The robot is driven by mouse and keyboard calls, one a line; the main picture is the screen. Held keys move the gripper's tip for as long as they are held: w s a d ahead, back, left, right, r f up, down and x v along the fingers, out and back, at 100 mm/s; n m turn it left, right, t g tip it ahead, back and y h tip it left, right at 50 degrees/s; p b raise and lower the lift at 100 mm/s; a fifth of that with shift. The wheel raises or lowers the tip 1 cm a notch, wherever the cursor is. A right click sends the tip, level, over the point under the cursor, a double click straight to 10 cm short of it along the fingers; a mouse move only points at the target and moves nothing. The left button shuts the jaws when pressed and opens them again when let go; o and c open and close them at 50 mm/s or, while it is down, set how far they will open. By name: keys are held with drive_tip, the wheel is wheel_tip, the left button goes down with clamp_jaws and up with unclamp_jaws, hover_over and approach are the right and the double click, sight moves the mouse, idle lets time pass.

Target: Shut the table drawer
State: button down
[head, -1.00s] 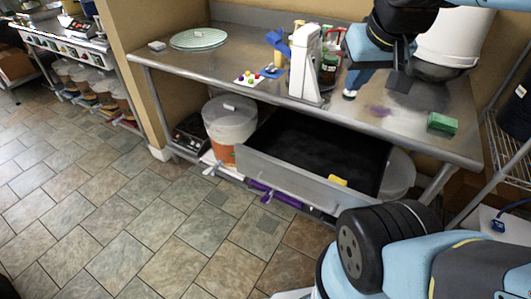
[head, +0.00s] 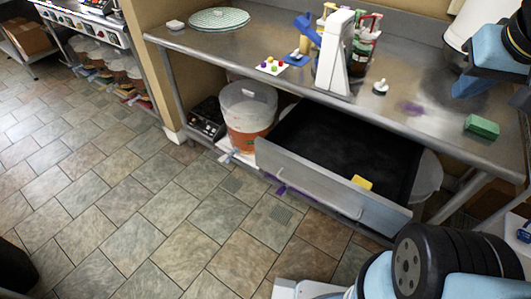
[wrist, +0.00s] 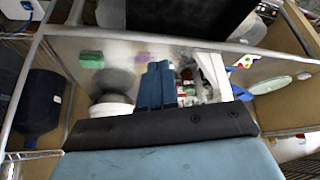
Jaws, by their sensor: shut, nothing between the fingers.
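The table drawer (head: 325,188) stands pulled open below the steel table (head: 215,45), with a grey front panel and a dark inside. A yellow item (head: 361,182) shows at its front edge; I cannot tell whether it lies inside or on the rim. In the wrist view the drawer's dark inside (wrist: 185,18) is at the top, beyond the table edge. My gripper (wrist: 160,68) is shut and empty, its blue fingers side by side above the tabletop, apart from the drawer. In the head view my arm's end is partly cut off at the right edge.
A bucket with orange contents (head: 248,115) stands left of the drawer, on the lower shelf. A white stand (head: 335,55), a green block (head: 481,127) and a round green mat (head: 218,20) are on the table. The tiled floor before the drawer is clear.

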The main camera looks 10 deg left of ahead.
sight(268, 160)
drive_tip(key=w+a+f+n+g+h, duration=0.2)
drive_tip(key=w+a+f+n+h, duration=0.25)
drive_tip(key=a+f+n, duration=0.65)
drive_tip(key=w+a+f+n+g+h, duration=0.25)
drive_tip(key=w+a+f+n, duration=0.4)
drive_tip(key=n, duration=0.55)
drive_tip(key=s+a+f+n+t, duration=0.7)
drive_tip(key=a+f+n+t, duration=0.1)
drive_tip(key=a+f+n, duration=0.45)
drive_tip(key=s+a+f+n+t, duration=0.8)
drive_tip(key=a+f+n, duration=0.3)
drive_tip(key=n, duration=0.3)
drive_tip(key=shift+g, duration=0.25)
drive_tip(key=x, duration=1.4)
drive_tip(key=shift+w+r, duration=0.1)
drive_tip(key=shift+r, duration=0.05)
